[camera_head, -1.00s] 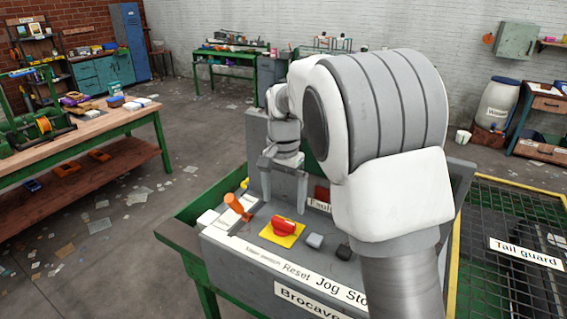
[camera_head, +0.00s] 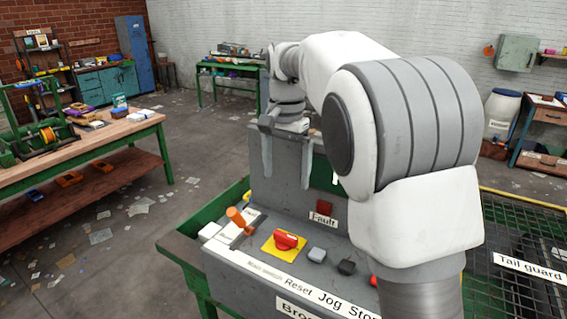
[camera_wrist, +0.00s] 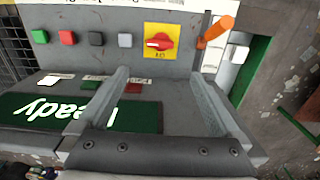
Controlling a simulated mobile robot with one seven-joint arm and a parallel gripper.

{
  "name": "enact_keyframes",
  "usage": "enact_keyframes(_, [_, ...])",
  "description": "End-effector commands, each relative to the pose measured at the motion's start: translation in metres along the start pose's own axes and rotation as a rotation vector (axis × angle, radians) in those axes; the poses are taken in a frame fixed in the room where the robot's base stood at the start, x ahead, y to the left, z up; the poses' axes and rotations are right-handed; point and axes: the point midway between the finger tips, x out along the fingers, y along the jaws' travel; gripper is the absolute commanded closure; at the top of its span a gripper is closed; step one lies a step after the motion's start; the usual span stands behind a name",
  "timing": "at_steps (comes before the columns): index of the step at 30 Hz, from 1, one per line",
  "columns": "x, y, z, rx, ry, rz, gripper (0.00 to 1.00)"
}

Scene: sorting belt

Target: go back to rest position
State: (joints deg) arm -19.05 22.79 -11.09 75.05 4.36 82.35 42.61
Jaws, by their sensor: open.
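My gripper (camera_head: 286,160) is open and empty, raised in front of the upright back panel of the grey control console (camera_head: 225,272). In the wrist view its two fingers (camera_wrist: 158,95) stand wide apart, with nothing between them but the console far below. The red rotary switch (camera_head: 286,240) on its yellow plate sits on the console, below the gripper and apart from it. The switch also shows in the wrist view (camera_wrist: 160,43). An orange-handled lever (camera_head: 238,217) stands to its left. My arm hides part of the console's right side.
A grey button (camera_head: 317,254) and a black button (camera_head: 347,267) sit right of the switch. A red Fault lamp (camera_head: 325,206) is on the back panel. The Tail guard mesh (camera_head: 520,240) lies at right. A wooden workbench (camera_head: 100,145) stands at left, with open floor between.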

Motion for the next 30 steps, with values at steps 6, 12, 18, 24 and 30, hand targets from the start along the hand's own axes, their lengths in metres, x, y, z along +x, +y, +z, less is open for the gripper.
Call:
enact_keyframes(6, [-0.018, 0.030, 0.010, -0.047, 0.025, -0.046, 0.00])
enact_keyframes(12, [-0.036, 0.078, 0.034, -0.143, 0.082, -0.111, 0.00])
enact_keyframes(18, [-0.041, 0.123, 0.064, -0.246, 0.156, -0.157, 0.00])
enact_keyframes(24, [-0.035, 0.164, 0.098, -0.353, 0.247, -0.181, 0.00])
enact_keyframes(30, [-0.017, 0.201, 0.133, -0.458, 0.347, -0.182, 0.00])
